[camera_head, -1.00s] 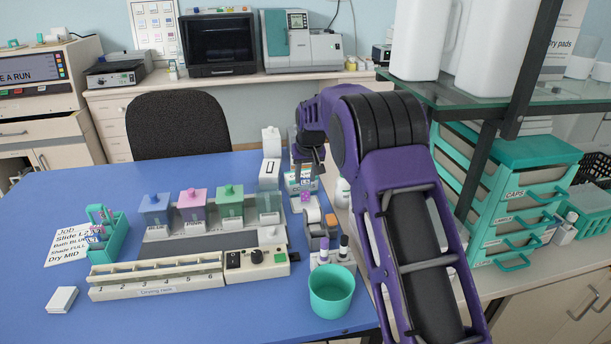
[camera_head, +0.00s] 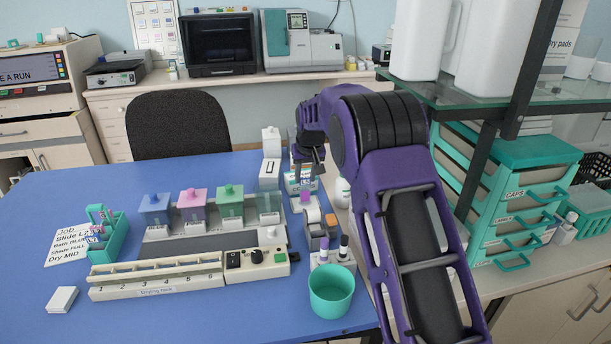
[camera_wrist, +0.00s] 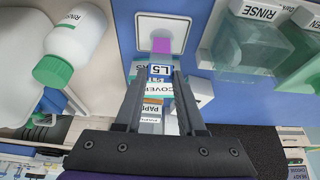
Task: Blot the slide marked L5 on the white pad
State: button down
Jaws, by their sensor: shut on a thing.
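My gripper (camera_wrist: 161,82) is shut on the slide marked L5 (camera_wrist: 160,71), gripping it by its labelled end. The label is blue and white, and a purple patch (camera_wrist: 161,45) shows on the slide beyond it. The white pad (camera_wrist: 175,23), a pale square, lies behind the slide's far end in the wrist view. I cannot tell whether the slide touches it. In the head view the purple patch (camera_head: 305,197) shows below my gripper (camera_head: 305,176), which is small and partly hidden by my wrist.
A green-capped rinse bottle (camera_wrist: 68,48) stands beside the pad, and a clear rinse jar (camera_wrist: 245,47) on its other side. The drying rack (camera_head: 155,282), teal cup (camera_head: 331,292) and teal slide holder (camera_head: 113,240) stand on the blue table. Boxes show behind my fingers.

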jog(key=shift+s+f, duration=0.1)
jog(key=shift+f, duration=0.1)
notch_tip(320, 180, up, 6)
jog(key=p, duration=0.1)
jog(key=shift+r, duration=0.15)
dwell(0.3)
